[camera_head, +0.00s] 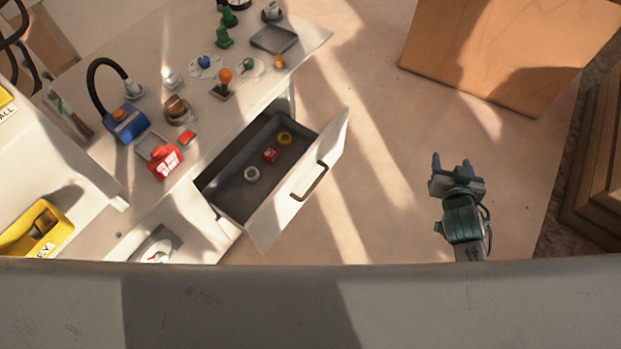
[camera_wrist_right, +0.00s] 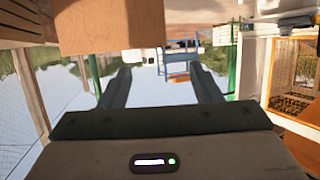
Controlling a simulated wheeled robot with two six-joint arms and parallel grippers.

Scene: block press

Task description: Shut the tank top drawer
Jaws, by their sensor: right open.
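The drawer (camera_head: 300,192) is pulled out from under the white tabletop in the head view. Its white front carries a dark bar handle (camera_head: 309,182). Inside lie a yellow ring (camera_head: 284,138), a small red item (camera_head: 270,155) and a whitish ring (camera_head: 251,174). My right gripper (camera_head: 451,163) is open and empty, well to the right of the drawer front and apart from it. Its two fingers also show in the right wrist view (camera_wrist_right: 158,88), with nothing between them. My left gripper is not in view.
The tabletop (camera_head: 237,108) above the drawer holds a blue box (camera_head: 125,122), a red tagged item (camera_head: 165,161), an orange-topped joystick (camera_head: 224,78) and green pieces. A wooden box (camera_head: 508,50) stands at the upper right. The floor between drawer and right gripper is clear.

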